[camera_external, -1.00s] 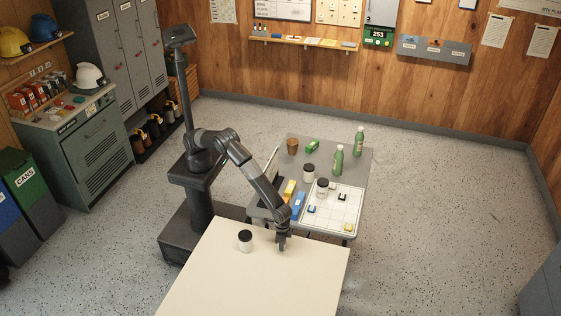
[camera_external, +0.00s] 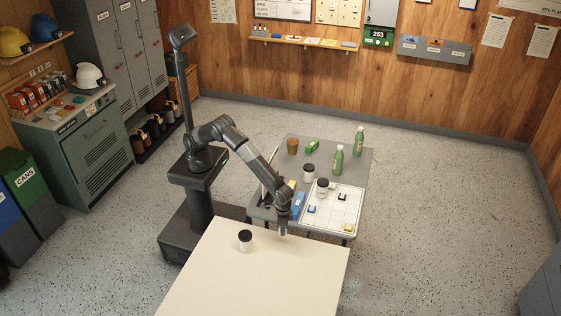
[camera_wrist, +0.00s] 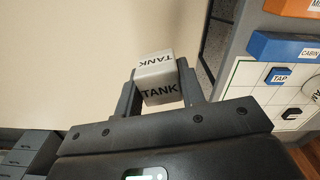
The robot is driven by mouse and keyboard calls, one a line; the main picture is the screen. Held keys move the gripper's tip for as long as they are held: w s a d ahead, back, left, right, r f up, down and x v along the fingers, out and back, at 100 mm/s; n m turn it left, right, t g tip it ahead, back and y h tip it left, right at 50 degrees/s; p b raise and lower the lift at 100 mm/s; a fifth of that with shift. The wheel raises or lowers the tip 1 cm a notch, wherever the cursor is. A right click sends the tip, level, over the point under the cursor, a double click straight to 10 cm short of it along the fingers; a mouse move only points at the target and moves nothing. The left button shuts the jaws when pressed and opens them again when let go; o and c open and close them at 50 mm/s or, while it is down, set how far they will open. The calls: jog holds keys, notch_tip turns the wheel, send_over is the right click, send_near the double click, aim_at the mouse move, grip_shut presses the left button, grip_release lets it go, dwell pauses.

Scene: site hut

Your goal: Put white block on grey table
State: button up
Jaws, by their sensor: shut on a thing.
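The white block (camera_wrist: 157,80), a cube marked TANK, is between the two fingers of my gripper (camera_wrist: 160,88) in the wrist view. My gripper is shut on it. In the external view my gripper (camera_external: 283,228) points down, a little above the far right part of the cream table; the block is too small there to make out clearly. The grey table (camera_external: 361,171) stands beyond the cream table, up and to the right of my gripper. In the wrist view part of its grey top (camera_wrist: 228,62) shows at the right.
The grey table holds green bottles (camera_external: 339,161), black-lidded jars (camera_external: 309,172), a brown cup (camera_external: 292,146), a green block (camera_external: 312,146), a blue block (camera_external: 298,204) and a white grid board (camera_external: 345,200) with small blocks. Another jar (camera_external: 245,241) stands on the cream table (camera_external: 250,285).

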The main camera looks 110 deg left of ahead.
jog(key=s+a+n, duration=0.4)
jog(key=a+n, duration=0.7)
jog(key=a, duration=0.1)
jog(key=s+a+r+n, duration=0.1)
jog(key=s+a+n, duration=0.2)
jog(key=a+n, duration=0.85)
jog(key=s+a+n, duration=0.4)
jog(key=a+n, duration=0.6)
jog(key=a, duration=0.3)
jog(key=shift+n, duration=0.25)
jog(key=w+a+f, duration=0.1)
jog(key=a+f, duration=0.1)
jog(key=a, duration=0.1)
jog(key=w+a+f, duration=0.1)
jog(key=a+f, duration=0.1)
jog(key=a, duration=0.2)
jog(key=w+a+f, duration=0.2)
jog(key=a, duration=0.1)
jog(key=shift+a+f, duration=0.4)
jog(key=shift+f, duration=1.9)
jog(key=shift+f, duration=0.15)
jog(key=o, duration=1)
